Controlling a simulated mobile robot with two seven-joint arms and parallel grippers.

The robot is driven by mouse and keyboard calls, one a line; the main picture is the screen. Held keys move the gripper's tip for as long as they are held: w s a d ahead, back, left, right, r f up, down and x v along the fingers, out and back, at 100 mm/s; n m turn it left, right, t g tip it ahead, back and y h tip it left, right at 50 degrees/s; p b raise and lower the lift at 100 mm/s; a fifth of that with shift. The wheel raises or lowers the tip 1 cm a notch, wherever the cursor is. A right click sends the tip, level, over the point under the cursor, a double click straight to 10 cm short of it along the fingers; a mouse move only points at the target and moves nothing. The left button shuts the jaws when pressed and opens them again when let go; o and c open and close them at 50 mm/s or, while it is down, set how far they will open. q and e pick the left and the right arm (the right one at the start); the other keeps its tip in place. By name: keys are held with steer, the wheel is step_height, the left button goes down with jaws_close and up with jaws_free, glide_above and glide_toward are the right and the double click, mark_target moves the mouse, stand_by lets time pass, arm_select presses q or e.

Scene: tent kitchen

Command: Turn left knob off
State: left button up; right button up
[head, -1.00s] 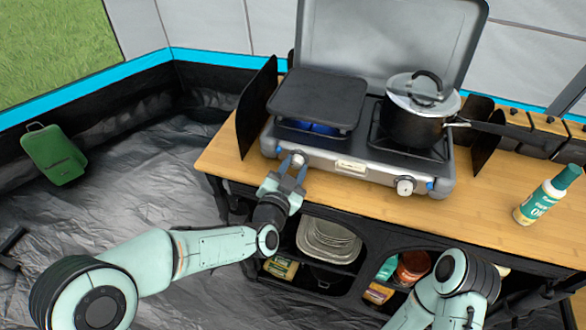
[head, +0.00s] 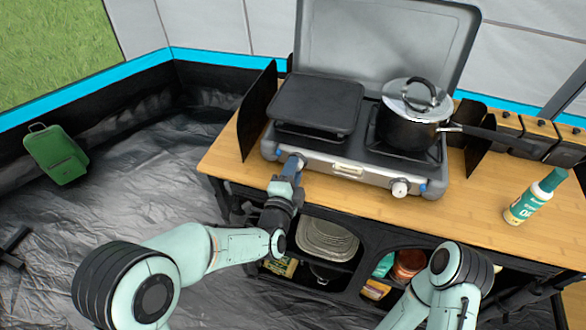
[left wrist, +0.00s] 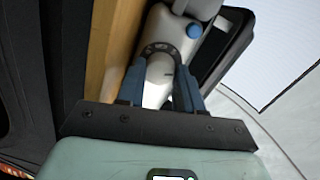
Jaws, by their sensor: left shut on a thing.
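The camping stove stands on the wooden table with its lid up. Its left knob (head: 292,164) is at the front left of the stove's face, mostly covered by my left gripper (head: 291,170), which is shut on it. The right knob (head: 399,188) is plain to see and free. No blue flame shows under the griddle (head: 317,103) on the left burner. My right gripper is out of view; only my right arm shows.
A black pot with a lid (head: 408,128) sits on the right burner, its handle pointing right. A green and white bottle (head: 530,200) stands on the table (head: 470,215) at the right. Shelves with a tray (head: 327,240) and packets are below.

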arm_select(q)
steer(key=m+p, duration=0.1)
steer(key=m, duration=0.3)
steer(key=shift+m, duration=0.3)
stand_by(0.3)
steer(key=o, duration=0.8)
steer(key=shift+c, duration=0.2)
steer(key=f+v, duration=0.1)
steer(key=v, duration=1.2)
steer(key=shift+s+r, duration=0.25)
steer(key=shift+s, duration=0.05)
